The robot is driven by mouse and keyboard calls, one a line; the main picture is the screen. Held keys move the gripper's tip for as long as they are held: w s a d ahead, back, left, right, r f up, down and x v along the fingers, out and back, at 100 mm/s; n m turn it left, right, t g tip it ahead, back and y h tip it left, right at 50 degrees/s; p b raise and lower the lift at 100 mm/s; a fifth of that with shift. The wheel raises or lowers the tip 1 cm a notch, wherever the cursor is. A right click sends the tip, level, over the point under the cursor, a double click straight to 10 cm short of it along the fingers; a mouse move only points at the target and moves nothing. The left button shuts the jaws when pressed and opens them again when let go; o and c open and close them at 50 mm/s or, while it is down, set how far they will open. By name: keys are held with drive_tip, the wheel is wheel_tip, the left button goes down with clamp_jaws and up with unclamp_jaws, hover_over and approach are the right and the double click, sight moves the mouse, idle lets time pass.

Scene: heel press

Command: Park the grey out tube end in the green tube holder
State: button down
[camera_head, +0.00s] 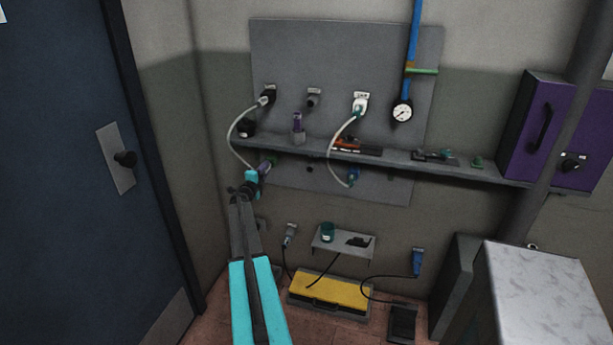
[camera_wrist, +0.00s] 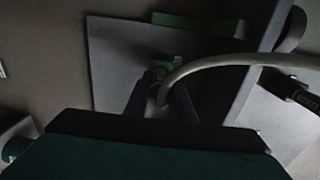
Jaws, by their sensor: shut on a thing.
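The grey tube (camera_head: 233,135) loops from a black-collared port on the panel down to my gripper (camera_head: 257,173). In the wrist view the tube (camera_wrist: 225,60) curves in from the right, and its end sits between my dark fingers (camera_wrist: 162,100), which are shut on it. A green piece (camera_wrist: 165,70) shows just beyond the fingertips; I cannot tell whether it is a holder or a fitting on the tube. A second green piece (camera_wrist: 178,19) lies farther off. No green tube holder is clearly identifiable there.
The grey shelf (camera_head: 400,158) runs above my gripper. A second pale tube (camera_head: 332,150) hangs from a white-collared port to a blue piece (camera_head: 353,175). A lower small shelf (camera_head: 348,250) carries a green cup (camera_head: 327,232). A yellow case (camera_head: 330,293) is on the floor.

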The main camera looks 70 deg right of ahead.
drive_tip(key=shift+d, duration=0.8)
idle(0.4)
drive_tip(key=c, duration=1.4)
unclamp_jaws()
drive_tip(key=shift+c, duration=0.2)
drive_tip(key=shift+a, duration=0.1)
drive_tip(key=a+b, duration=0.3)
drive_tip(key=a, duration=1)
drive_tip(key=shift+s+a, duration=0.3)
drive_tip(key=shift+s, duration=0.05)
